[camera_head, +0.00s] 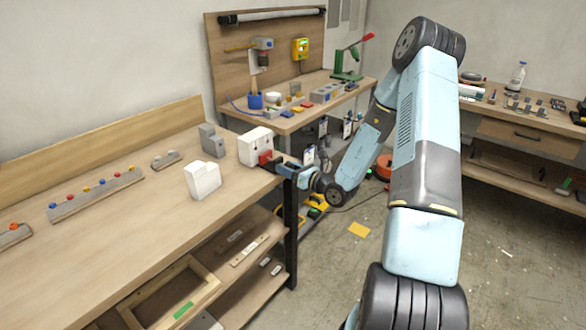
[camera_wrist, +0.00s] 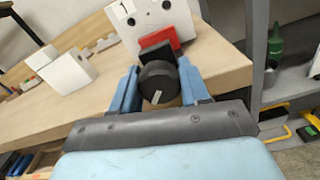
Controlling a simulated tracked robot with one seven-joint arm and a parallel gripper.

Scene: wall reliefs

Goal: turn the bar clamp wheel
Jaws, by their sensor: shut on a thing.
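The bar clamp wheel (camera_wrist: 157,84) is a dark round knob with a pale mark on its face, seen in the wrist view. It sits in front of a black block and a red part (camera_wrist: 158,42) on a white box (camera_wrist: 140,18) marked 1. My gripper (camera_wrist: 158,68) is shut on the wheel, with one blue finger on each side of it. In the head view my gripper (camera_head: 284,169) reaches the right end of the workbench, beside the red part (camera_head: 265,158) and the white box (camera_head: 255,146). The wheel is too small to make out there.
The workbench (camera_head: 120,200) also holds a white block (camera_head: 202,180), a grey block (camera_head: 212,140) and a strip of coloured buttons (camera_head: 95,193). Another bench with tools (camera_head: 300,115) stands behind. Open floor (camera_head: 340,285) lies right of the workbench.

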